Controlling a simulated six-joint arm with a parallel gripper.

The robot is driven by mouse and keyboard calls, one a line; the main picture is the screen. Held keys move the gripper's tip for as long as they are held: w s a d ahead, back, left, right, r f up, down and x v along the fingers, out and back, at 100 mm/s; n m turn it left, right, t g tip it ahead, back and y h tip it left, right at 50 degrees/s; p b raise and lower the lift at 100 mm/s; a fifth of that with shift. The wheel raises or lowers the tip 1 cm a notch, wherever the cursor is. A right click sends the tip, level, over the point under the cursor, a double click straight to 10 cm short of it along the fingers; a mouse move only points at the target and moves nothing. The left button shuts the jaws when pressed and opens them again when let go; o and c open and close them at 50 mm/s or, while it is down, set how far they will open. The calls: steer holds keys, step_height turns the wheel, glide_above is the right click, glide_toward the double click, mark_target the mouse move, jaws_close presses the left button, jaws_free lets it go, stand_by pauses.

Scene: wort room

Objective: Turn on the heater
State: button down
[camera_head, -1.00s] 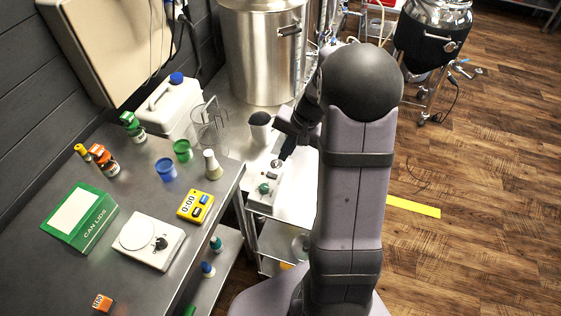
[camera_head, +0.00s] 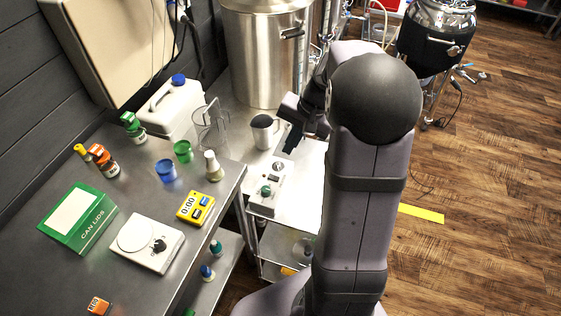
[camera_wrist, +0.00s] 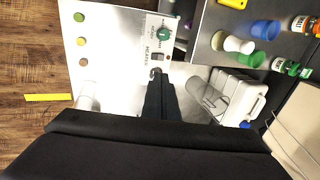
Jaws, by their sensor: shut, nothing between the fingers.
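The heater control box (camera_head: 268,202) is a small white box with a green knob (camera_head: 265,190) and a small dark switch (camera_head: 277,167) at its far end. In the wrist view its HEATER label shows beside the green knob (camera_wrist: 163,33), with the switch (camera_wrist: 164,57) close to my fingertips. My gripper (camera_head: 289,148) is shut and empty, beyond and to the right of the box's far end. The fingers (camera_wrist: 155,75) point toward the switch in the wrist view and appear apart from it. Whether the switch is on or off is too small to tell.
A dark-topped metal cup (camera_head: 263,135) and a clear jug (camera_head: 210,128) stand behind the box. A large steel kettle (camera_head: 262,60) is farther back. The steel bench (camera_head: 140,190) at left holds a timer (camera_head: 195,208), a scale (camera_head: 148,243) and bottles.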

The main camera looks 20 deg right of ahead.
steer(key=shift+w+a+b, duration=0.2)
steer(key=shift+a+b, duration=0.05)
steer(key=shift+b, duration=0.1)
steer(key=p, duration=0.3)
glide_toward(270, 175)
steer(key=x, duration=0.5)
steer(key=shift+f, duration=0.1)
steer(key=shift+w+a+f, duration=0.1)
steer(key=shift+a+f, duration=0.05)
steer(key=shift+f, duration=0.4)
steer(key=shift+f, duration=0.1)
